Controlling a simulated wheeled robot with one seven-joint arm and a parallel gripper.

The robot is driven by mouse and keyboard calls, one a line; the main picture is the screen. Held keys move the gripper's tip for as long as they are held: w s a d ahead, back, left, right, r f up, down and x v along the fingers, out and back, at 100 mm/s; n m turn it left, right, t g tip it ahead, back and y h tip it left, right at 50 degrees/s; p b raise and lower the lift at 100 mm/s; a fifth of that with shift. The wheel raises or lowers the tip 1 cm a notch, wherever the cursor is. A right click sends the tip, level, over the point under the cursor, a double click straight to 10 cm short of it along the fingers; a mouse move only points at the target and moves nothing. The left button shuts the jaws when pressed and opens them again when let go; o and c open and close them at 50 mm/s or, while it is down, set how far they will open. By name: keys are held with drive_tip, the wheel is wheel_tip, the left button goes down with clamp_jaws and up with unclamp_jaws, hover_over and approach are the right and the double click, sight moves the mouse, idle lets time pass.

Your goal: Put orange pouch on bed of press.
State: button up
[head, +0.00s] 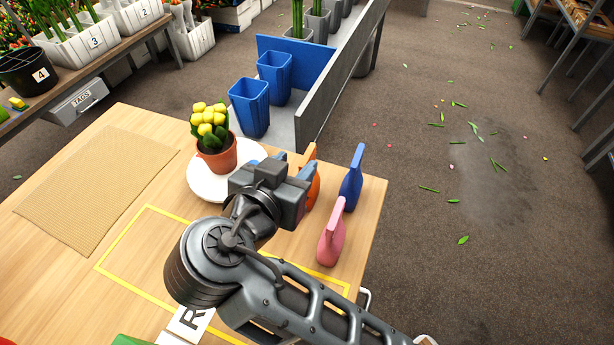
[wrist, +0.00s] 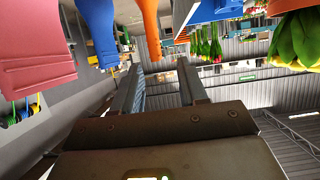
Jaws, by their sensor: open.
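The orange pouch (head: 315,188) stands near the right edge of the wooden table, partly hidden behind my gripper (head: 297,166). It also shows at the top of the wrist view (wrist: 148,22), which looks upside down. My gripper (wrist: 160,68) is open in the wrist view, with nothing between its fingers. The orange pouch is close to the fingertips there, nearer the left finger; I cannot tell whether they touch. I cannot make out a press in either view.
A blue pouch (head: 352,178) and a pink pouch (head: 331,232) stand close beside the orange one. A potted yellow tulip plant (head: 215,155) is on a white plate (head: 203,185) to the left. A tan mat (head: 95,180) and yellow tape outline (head: 125,240) lie on the table.

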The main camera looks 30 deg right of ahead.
sight(306, 158)
drive_tip(key=p+x, duration=0.1)
drive_tip(key=x, duration=0.5)
drive_tip(key=shift+s, duration=0.15)
clamp_jaws()
idle(0.4)
